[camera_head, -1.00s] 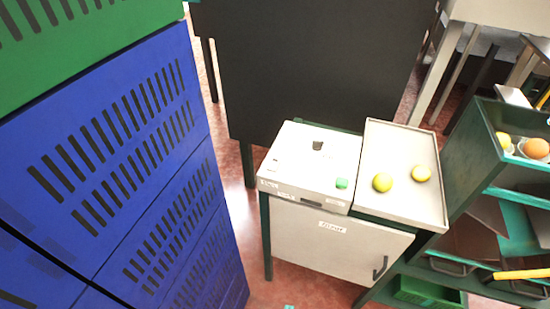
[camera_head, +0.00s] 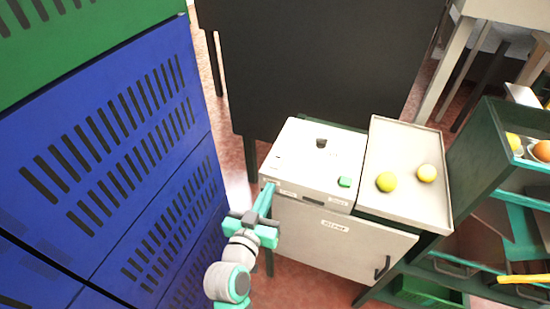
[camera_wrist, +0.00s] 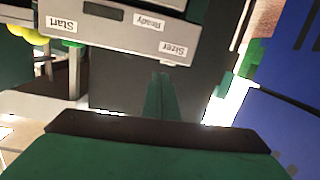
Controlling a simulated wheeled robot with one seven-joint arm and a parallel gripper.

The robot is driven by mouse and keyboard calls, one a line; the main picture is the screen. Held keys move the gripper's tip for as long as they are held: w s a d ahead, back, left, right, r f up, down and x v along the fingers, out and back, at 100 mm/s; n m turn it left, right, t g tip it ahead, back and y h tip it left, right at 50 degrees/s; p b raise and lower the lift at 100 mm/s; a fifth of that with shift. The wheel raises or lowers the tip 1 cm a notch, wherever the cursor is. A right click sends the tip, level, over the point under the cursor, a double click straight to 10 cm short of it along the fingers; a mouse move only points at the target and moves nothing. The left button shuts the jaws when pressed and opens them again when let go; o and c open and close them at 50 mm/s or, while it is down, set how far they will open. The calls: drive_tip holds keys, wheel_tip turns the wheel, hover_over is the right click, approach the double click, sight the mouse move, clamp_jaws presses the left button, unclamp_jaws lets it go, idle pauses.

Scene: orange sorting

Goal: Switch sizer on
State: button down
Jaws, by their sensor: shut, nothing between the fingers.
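The sizer is a white cabinet with a sloped control panel (camera_head: 300,155), standing at the middle of the head view. On the panel are a black knob (camera_head: 321,142) and a green button (camera_head: 344,181). Small labels line its front edge; in the wrist view the panel edge (camera_wrist: 150,35) shows upside down with "Sizer", "Ready" and "Start", and the green button (camera_wrist: 73,43) is at left. My gripper (camera_head: 268,188) is shut and empty at the panel's left front corner; I cannot tell if it touches. Its fingers (camera_wrist: 160,78) point toward the panel in the wrist view.
Blue slotted crates (camera_head: 120,130) are stacked close on the left. A large dark panel (camera_head: 310,60) stands behind. A green shelf rack (camera_head: 490,150) is at right.

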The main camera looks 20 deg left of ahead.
wheel_tip(320, 180, up, 5)
drive_tip(key=w+a+m, duration=0.1)
drive_tip(key=w+a, duration=0.1)
hover_over(275, 164)
drive_tip(key=s, duration=0.1)
drive_tip(key=shift+f+m+h, duration=0.3)
drive_tip(key=shift+f+h, duration=0.05)
drive_tip(key=shift+h, duration=0.05)
drive_tip(key=f, duration=0.4)
drive_tip(key=shift+w, duration=0.35)
drive_tip(key=shift+w+d, duration=0.1)
drive_tip(key=shift+w, duration=0.05)
